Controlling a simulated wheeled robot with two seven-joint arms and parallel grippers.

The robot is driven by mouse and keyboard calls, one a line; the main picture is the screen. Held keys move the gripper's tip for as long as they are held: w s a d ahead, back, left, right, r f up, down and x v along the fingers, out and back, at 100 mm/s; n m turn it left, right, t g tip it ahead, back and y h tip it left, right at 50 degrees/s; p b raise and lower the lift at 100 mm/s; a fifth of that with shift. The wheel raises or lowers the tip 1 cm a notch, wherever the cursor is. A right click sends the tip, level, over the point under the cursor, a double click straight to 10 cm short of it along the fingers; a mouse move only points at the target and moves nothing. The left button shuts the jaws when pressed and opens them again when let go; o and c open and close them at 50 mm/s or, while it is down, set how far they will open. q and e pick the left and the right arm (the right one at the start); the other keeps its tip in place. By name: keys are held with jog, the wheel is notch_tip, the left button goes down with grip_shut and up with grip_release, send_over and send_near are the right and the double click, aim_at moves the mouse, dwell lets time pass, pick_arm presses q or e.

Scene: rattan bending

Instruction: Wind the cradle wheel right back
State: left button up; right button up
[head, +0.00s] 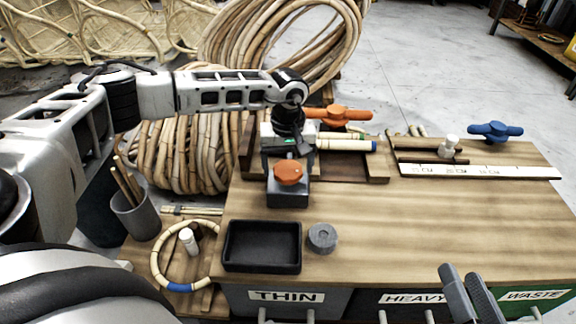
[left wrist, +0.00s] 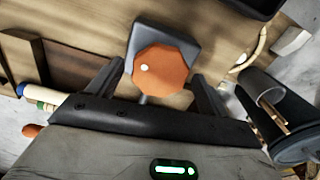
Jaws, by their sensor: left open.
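An orange eight-sided knob (head: 288,172) with a white dot sits on a dark grey block (head: 288,198) on the workbench. In the left wrist view the knob (left wrist: 160,72) lies between the fingers of my left gripper (left wrist: 160,90), with a gap on each side. In the head view my left gripper (head: 288,158) is over the knob, open and empty. An orange winged handle (head: 340,113) stands behind it, and a blue winged handle (head: 494,131) stands at the back right. I cannot tell which is the cradle wheel. My right gripper (head: 468,290) shows at the bottom right, its fingers apart and empty.
A black tray (head: 262,268) and a grey round piece (head: 322,238) lie in front of the block. A cane ring (head: 158,262) and a cup of sticks (head: 135,212) are at left. A white ruled strip (head: 480,171) lies at right. The bench's middle (head: 420,230) is clear.

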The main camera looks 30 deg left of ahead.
pick_arm(q)
jog(key=c, duration=1)
